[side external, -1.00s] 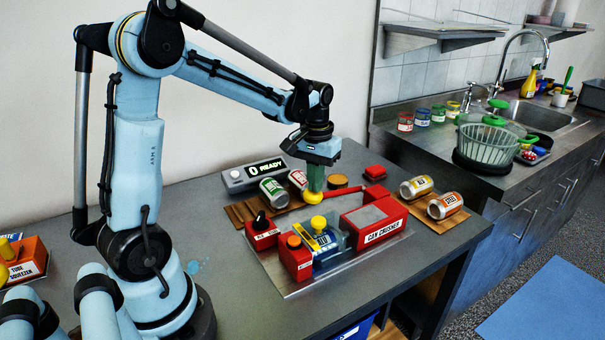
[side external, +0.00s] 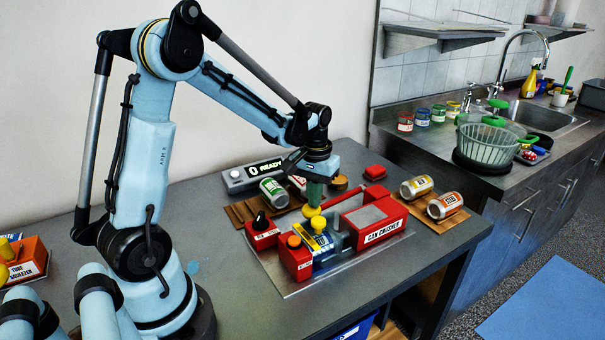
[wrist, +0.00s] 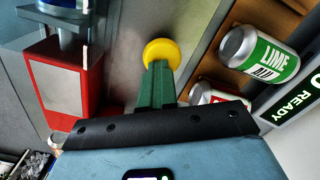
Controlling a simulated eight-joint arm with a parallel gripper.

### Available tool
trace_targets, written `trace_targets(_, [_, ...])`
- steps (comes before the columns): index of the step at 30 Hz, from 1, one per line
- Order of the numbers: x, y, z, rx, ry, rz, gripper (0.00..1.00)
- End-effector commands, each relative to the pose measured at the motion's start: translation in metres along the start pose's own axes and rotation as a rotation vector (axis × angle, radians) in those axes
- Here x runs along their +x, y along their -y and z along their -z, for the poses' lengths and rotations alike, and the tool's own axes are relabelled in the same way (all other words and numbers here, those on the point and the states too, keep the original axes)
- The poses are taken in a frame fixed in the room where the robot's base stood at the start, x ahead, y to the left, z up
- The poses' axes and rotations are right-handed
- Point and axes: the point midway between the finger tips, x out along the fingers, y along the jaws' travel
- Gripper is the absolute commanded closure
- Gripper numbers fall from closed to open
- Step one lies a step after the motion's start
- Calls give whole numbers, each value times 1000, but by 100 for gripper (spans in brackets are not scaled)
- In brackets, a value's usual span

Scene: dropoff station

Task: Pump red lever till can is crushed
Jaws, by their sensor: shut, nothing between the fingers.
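The red can crusher (side external: 383,229) stands on a metal plate on the bench. The red lever (side external: 345,200) runs left from the crusher's back side and ends in a yellow knob (side external: 312,211). My gripper (side external: 314,202) has green fingers, shut and empty, with their tips at the knob, seemingly touching its top. In the wrist view, the knob (wrist: 162,52) shows just beyond the fingertips (wrist: 158,75). The counter display (side external: 265,169) reads "0 READY".
A green lime can (side external: 273,191) and a partly hidden can lie on a wooden board behind the crusher. Two more cans, yellow (side external: 416,186) and orange (side external: 444,205), lie on a board at right.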

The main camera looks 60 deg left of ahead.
Motion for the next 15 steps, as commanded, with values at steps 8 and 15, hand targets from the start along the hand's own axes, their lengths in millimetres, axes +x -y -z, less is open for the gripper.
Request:
trace_targets(8, [-12,-1,4,-1,-7,0,100])
trace_targets(15, [-43,-3,6,-1,-4,1,100])
